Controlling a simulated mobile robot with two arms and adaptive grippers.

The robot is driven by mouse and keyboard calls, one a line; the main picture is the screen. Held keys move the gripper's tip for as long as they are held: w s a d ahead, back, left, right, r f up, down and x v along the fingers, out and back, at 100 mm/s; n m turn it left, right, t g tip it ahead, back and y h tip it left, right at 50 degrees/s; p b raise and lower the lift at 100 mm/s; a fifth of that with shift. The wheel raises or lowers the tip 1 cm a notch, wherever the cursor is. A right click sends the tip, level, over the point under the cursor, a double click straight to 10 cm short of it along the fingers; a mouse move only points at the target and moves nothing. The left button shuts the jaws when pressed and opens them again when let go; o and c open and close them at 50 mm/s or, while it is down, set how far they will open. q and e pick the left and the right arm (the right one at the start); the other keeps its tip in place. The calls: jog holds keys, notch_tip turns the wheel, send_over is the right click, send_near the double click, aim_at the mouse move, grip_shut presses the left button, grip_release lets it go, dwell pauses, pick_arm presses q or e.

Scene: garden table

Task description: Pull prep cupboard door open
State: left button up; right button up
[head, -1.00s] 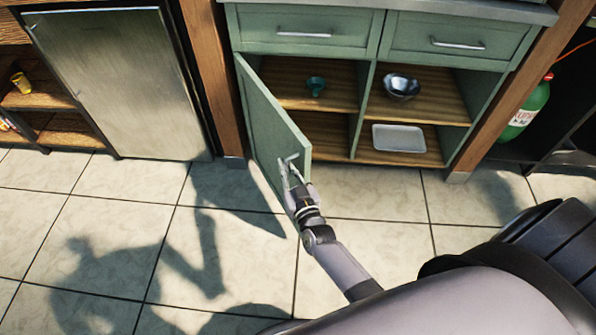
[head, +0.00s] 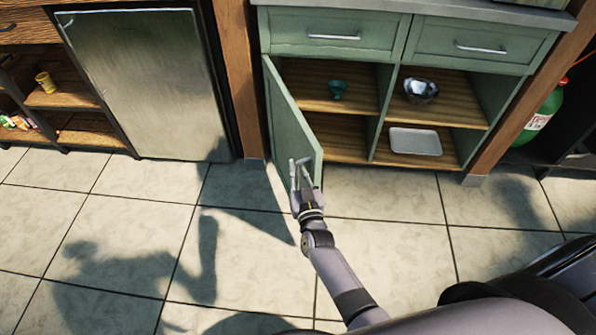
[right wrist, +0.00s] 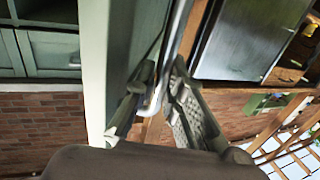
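The green prep cupboard door (head: 291,135) stands swung open on its left hinge, at a wide angle to the cupboard front. My right gripper (head: 300,170) is at the door's free edge, with its fingers around the metal door handle (head: 306,160). In the right wrist view, the handle (right wrist: 180,45) passes between the two fingers (right wrist: 163,85), which close in on it. Exact finger contact is partly hidden. The prep cupboard (head: 376,120) shows its open shelves. My left gripper is not in view.
The shelves hold a small green cup (head: 337,90), a metal bowl (head: 421,90) and a white tray (head: 415,141). A steel fridge (head: 148,85) stands left of the cupboard, beyond a wooden post (head: 237,80). The tiled floor (head: 130,220) is clear.

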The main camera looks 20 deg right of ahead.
jog(key=shift+o, duration=0.6)
jog(key=shift+f, duration=0.1)
jog(key=shift+s, duration=0.1)
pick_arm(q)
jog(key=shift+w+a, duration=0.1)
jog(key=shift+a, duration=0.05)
pick_arm(e)
jog(key=s+a, duration=0.1)
jog(key=s, duration=1)
jog(key=shift+s+a, duration=0.3)
jog(key=shift+a, duration=0.05)
jog(key=shift+c, duration=0.3)
